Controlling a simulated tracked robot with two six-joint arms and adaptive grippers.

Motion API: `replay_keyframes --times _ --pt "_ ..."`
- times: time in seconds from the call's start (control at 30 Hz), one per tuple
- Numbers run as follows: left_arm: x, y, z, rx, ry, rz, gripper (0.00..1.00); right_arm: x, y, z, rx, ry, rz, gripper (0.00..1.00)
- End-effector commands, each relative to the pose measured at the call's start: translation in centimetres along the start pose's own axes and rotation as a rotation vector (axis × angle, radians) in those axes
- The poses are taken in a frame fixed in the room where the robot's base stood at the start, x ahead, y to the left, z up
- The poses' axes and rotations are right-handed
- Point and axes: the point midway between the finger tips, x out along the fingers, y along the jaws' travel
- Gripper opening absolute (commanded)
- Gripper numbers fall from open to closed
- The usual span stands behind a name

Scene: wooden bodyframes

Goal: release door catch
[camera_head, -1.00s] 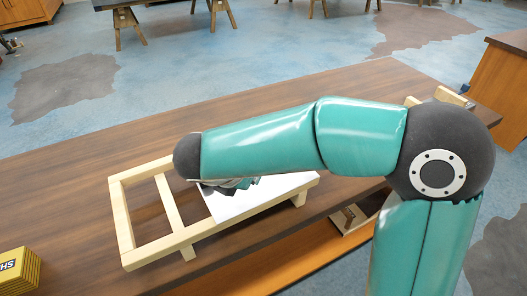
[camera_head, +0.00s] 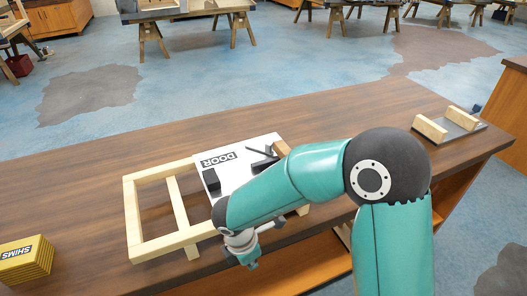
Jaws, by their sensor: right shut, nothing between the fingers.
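A white door panel (camera_head: 233,172) marked DOOR lies in the right part of a pale wooden frame (camera_head: 133,215) on the bench. A black block (camera_head: 211,180) sits on the panel's left side. A black catch-like part (camera_head: 263,152) with a lever is at its right side, partly hidden by my right forearm. My right gripper (camera_head: 278,223) is shut and empty, just off the panel's near edge, beside and apart from the black parts. Its fingers are small and partly hidden by the wrist. My left gripper is out of view.
A yellow SHIMS stack (camera_head: 25,262) stands at the bench's left. A dark tray with wooden blocks (camera_head: 447,128) lies at the right end. The bench top (camera_head: 330,118) behind the frame is clear. My right arm crosses above the bench's near edge.

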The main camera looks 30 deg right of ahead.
Motion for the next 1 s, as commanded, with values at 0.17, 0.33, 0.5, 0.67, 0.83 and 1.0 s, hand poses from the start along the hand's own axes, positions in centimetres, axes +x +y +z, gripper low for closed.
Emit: replay_keyframes --times 0.17,0.33,0.5,0.67,0.83,1.0 --pt "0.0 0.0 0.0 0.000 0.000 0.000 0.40 6.7 -4.1 -4.9 0.367 0.223 -0.159 0.00" --pt "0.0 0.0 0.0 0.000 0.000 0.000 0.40 12.8 -8.1 -9.1 0.991 0.394 -0.341 0.00" --pt "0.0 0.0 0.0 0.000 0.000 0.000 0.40 16.4 -10.2 -9.5 1.480 0.412 -0.415 0.00" --pt "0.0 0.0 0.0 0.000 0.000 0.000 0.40 18.0 -11.1 -8.8 1.700 0.396 -0.420 0.00" --pt "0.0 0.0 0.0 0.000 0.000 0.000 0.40 18.2 -11.2 -8.6 1.740 0.394 -0.417 0.00" --pt "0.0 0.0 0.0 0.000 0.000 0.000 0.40 18.2 -11.1 -8.7 1.736 0.395 -0.416 0.00"
